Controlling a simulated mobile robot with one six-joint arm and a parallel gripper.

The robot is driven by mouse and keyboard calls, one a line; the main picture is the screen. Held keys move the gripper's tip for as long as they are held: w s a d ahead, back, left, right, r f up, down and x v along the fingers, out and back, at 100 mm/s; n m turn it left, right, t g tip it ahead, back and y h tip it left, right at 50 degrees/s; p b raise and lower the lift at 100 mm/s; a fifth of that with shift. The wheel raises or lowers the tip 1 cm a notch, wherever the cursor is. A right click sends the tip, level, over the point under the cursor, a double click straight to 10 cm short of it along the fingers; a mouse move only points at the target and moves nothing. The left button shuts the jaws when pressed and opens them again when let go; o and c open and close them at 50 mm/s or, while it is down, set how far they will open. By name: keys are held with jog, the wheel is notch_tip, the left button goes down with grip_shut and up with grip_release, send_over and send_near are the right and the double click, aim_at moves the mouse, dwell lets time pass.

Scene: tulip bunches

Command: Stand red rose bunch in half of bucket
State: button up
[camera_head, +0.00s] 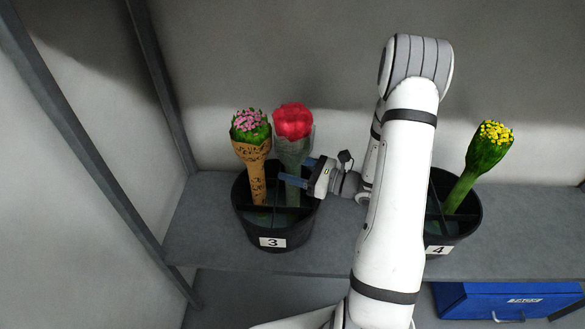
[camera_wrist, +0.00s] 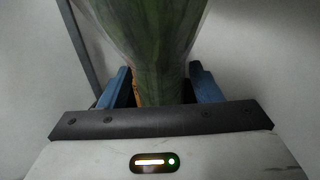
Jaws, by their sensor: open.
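The red rose bunch (camera_head: 293,122), in a clear wrap, stands nearly upright in the right part of the black divided bucket labelled 3 (camera_head: 298,234). Its green stems in the wrap (camera_wrist: 150,35) fill the middle of the wrist view. My gripper (camera_head: 298,173) reaches in from the right at stem height. Its blue fingers are open, one on each side of the stems, as the wrist view also shows (camera_wrist: 160,88). I cannot tell whether either finger touches the wrap. The lower stem ends are hidden inside the bucket.
A pink bunch in brown paper (camera_head: 254,155) stands in the same bucket, close on the left. A yellow bunch (camera_head: 485,155) leans right in the bucket labelled 4 (camera_head: 462,229), partly behind my arm. The grey shelf (camera_head: 540,245) is clear at far right. A blue box (camera_head: 490,300) lies below.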

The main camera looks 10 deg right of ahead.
jog(key=shift+r, duration=0.25)
jog(key=v, duration=1.2)
jog(key=s+a+r+n+g+h, duration=0.4)
jog(key=s+a+r+n+g, duration=0.2)
jog(key=s+a+n+g, duration=0.5)
notch_tip(320, 180, up, 8)
jog(key=s+n+t+h, duration=0.2)
jog(key=n+h, duration=0.8)
jog(key=n, duration=0.4)
jog(key=shift+s+d+h, duration=0.3)
jog(key=shift+s+d, duration=0.05)
jog(key=shift+d, duration=0.1)
jog(key=shift+f, duration=0.15)
